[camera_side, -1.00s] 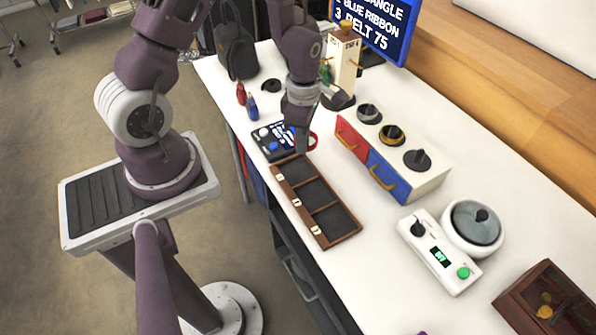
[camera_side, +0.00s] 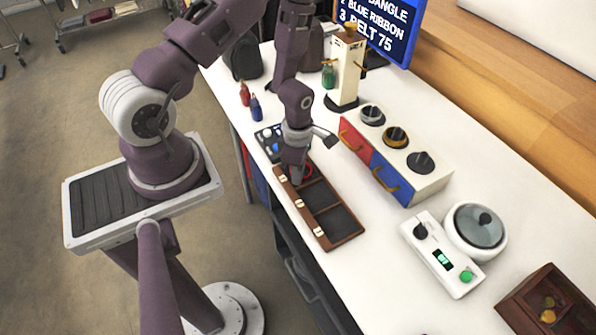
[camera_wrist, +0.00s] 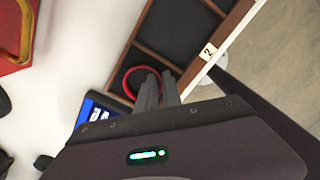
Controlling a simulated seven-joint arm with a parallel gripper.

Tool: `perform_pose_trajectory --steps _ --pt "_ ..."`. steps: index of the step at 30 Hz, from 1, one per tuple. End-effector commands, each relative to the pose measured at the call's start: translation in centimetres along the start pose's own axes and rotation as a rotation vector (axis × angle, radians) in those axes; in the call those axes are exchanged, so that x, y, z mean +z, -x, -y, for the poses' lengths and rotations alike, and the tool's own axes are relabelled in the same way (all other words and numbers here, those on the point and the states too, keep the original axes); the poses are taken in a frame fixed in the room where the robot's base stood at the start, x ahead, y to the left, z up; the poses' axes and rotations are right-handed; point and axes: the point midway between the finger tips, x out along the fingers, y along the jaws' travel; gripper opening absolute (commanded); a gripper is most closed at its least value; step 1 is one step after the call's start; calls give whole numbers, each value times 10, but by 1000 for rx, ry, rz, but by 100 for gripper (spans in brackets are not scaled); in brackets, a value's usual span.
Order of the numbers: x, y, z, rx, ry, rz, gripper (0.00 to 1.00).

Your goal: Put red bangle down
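The red bangle (camera_wrist: 125,82) is a thin red ring, partly hidden behind my fingers. A bit of it also shows beside my fingertips in the side view (camera_side: 309,171). My gripper (camera_side: 297,181) points down over the far end of the brown wooden tray (camera_side: 345,240). In the wrist view my two fingers (camera_wrist: 160,80) are close together on the bangle's edge, with the ring over the tray's end compartment. I cannot tell whether the bangle touches the compartment floor. The tray has dark compartments and small white number labels along one rim.
A small device with a blue screen (camera_side: 268,140) stands just beyond the tray. A drawer box with red and blue fronts (camera_side: 425,185) is to the right. Red and blue bottles (camera_side: 256,107) stand behind.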

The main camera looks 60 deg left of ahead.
Motion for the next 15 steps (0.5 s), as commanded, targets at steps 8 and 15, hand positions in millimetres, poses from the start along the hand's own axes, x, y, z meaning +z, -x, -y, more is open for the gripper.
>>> perform_pose_trajectory --steps 8,15 --pt "0 0 0 0 -1 0 15" --pt "1 27 -1 4 -2 2 15"
